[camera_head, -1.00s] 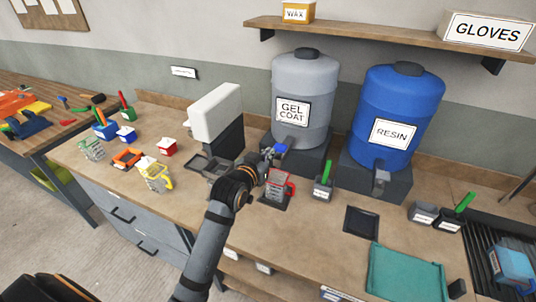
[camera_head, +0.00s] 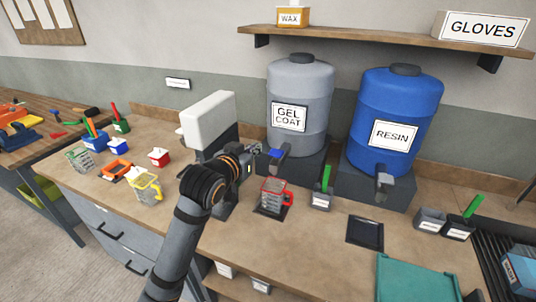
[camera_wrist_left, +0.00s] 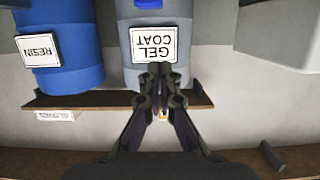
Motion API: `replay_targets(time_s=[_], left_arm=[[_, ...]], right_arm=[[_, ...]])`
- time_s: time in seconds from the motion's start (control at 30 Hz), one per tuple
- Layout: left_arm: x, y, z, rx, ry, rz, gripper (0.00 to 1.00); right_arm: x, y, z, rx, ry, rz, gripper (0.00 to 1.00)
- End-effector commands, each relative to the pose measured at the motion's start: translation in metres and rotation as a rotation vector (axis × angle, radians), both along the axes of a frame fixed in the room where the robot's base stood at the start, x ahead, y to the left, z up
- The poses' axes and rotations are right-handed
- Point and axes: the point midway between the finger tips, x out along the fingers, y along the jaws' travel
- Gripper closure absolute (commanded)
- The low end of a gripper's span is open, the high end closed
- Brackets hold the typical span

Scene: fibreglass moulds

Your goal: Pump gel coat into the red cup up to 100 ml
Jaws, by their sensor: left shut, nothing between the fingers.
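The red cup (camera_head: 272,196), a clear measuring cup with red rim and handle, stands upright on a dark pad below the gel coat drum's tap. Its fill level is too small to read. The grey gel coat drum (camera_head: 313,92) stands on a dark block, and its blue tap handle (camera_head: 278,153) shows at the front. My left gripper (camera_head: 264,150) is just left of the tap handle; I cannot tell if they touch. In the left wrist view the gripper (camera_wrist_left: 160,68) is shut and empty, pointing at the gel coat label. My right gripper is out of view.
The blue resin drum (camera_head: 408,100) stands to the right. A grey holder with a green-handled tool (camera_head: 322,200) is right of the cup. A white-topped device (camera_head: 208,118) stands behind my left arm. A yellow-handled cup (camera_head: 147,188) is at left. A dark square pad (camera_head: 365,232) lies empty.

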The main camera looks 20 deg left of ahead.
Motion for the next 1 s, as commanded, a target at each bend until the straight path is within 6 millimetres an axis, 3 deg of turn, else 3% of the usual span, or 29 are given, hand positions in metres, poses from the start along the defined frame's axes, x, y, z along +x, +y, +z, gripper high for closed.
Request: replay_targets(time_s=[0.17, 0.6, 0.8, 1.0], left_arm=[[0.011, 0.0, -0.001, -0.004, 0.002, 0.001, 1.0], [0.098, -0.004, -0.022, -0.002, 0.002, 0.0, 1.0], [0.097, -0.003, -0.054, 0.001, 0.003, 0.0, 1.0], [0.097, -0.003, -0.065, 0.001, 0.001, 0.0, 1.0]], right_arm=[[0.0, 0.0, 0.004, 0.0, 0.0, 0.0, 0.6], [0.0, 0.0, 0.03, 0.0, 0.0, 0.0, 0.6], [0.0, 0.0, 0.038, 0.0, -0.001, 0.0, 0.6], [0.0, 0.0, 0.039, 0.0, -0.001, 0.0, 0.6]])
